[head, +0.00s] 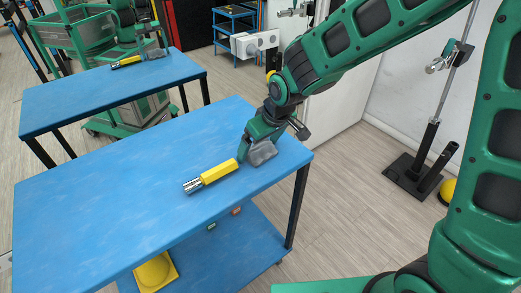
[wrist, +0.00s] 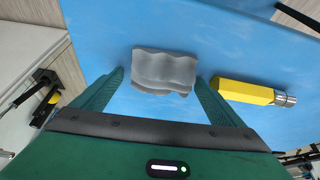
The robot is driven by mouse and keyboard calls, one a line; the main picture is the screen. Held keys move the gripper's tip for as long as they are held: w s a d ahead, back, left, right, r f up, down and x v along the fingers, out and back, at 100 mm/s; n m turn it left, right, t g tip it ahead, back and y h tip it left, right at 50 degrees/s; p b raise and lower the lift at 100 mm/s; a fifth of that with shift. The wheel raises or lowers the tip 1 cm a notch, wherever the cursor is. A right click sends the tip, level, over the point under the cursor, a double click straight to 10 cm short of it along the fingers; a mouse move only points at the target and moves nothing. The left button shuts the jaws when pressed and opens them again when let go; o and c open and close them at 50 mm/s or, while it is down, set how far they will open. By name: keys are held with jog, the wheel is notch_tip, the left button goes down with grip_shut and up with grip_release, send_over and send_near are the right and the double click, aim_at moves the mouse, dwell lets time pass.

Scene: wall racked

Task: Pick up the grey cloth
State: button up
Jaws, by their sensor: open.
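The grey cloth (head: 262,152) lies crumpled on the blue table (head: 110,185), near its right corner. In the wrist view the wavy grey cloth (wrist: 164,70) lies just ahead of and between the two fingers. My gripper (head: 250,148) is at the cloth in the head view and hides part of it. In the wrist view my gripper (wrist: 160,80) is open, with one finger at each side of the cloth. I cannot tell whether a finger touches it.
A yellow-handled tool (head: 212,175) with a metal end lies left of the cloth, close to one finger in the wrist view (wrist: 250,92). A mirror (head: 110,60) behind reflects the table. The rest of the tabletop is clear. A yellow object (head: 155,271) is on the lower shelf.

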jog(key=c, duration=1.2)
jog(key=shift+o, duration=0.2)
jog(key=shift+r, duration=0.1)
jog(key=shift+r, duration=0.55)
notch_tip(320, 180, up, 3)
jog(key=shift+f, duration=0.2)
jog(key=s+a+r, duration=0.1)
jog(key=a+r, duration=0.6)
jog(key=a, duration=0.4)
jog(key=shift+s+a, duration=0.3)
jog(key=shift+r, duration=0.1)
